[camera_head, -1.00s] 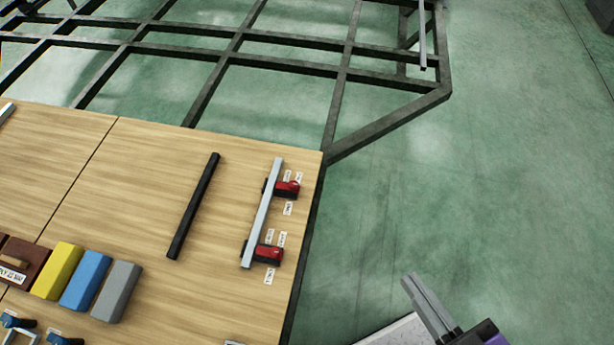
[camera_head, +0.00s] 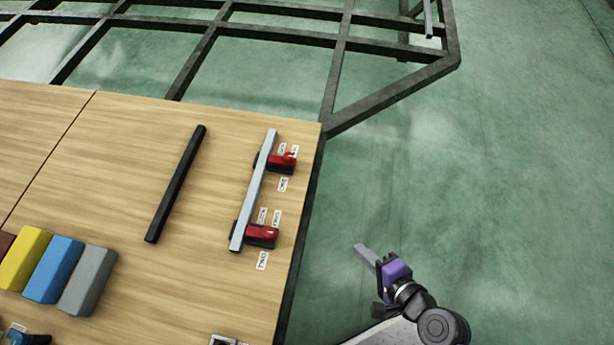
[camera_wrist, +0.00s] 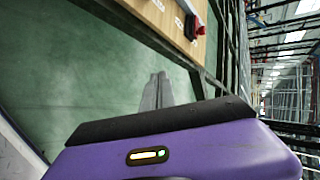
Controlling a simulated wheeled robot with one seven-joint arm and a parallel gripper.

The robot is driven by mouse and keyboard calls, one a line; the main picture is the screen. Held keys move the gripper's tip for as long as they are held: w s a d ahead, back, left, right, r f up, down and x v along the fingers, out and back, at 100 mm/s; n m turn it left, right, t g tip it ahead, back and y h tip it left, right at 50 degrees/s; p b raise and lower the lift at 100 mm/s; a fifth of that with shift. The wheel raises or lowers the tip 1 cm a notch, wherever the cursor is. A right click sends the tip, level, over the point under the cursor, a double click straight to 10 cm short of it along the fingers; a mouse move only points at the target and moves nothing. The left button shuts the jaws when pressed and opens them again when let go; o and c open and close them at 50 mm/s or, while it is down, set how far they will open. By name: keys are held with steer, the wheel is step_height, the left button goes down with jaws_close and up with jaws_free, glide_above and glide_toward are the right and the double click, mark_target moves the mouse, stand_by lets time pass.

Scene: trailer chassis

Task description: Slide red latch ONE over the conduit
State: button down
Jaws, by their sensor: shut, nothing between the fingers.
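The grey-white conduit (camera_head: 254,190) lies on the wooden deck near its right edge. The upper red latch (camera_head: 284,163) sits at the conduit's right side, towards its far end; the small label below it seems to read ONE. A second red latch (camera_head: 262,235) sits beside the near end, with a label that reads TWO. My gripper (camera_head: 366,254) is shut and empty, out over the green floor right of the deck, apart from both latches. In the wrist view its fingers (camera_wrist: 157,88) are together, and one red latch (camera_wrist: 189,26) shows at the top; I cannot tell which.
A black bar (camera_head: 176,183) lies left of the conduit. Yellow, blue (camera_head: 53,268) and grey blocks stand at the lower left. The deck's dark right edge (camera_head: 306,225) lies between my gripper and the latches. Dark chassis beams (camera_head: 395,98) run beyond the deck. The floor at right is clear.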

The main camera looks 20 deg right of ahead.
mark_target(292, 160)
steer(key=w+f+m+t+y+b, duration=0.2)
steer(key=w+f+m+y+b, duration=0.2)
steer(key=w+f+m+b, duration=0.6)
steer(key=w+d+r+m+t+y, duration=0.2)
steer(key=w+r, duration=0.3)
steer(key=w, duration=0.4)
steer(key=shift+d+r+m+t+y, duration=0.3)
steer(key=shift+d, duration=0.5)
steer(key=b+x, duration=0.4)
steer(key=x, duration=1)
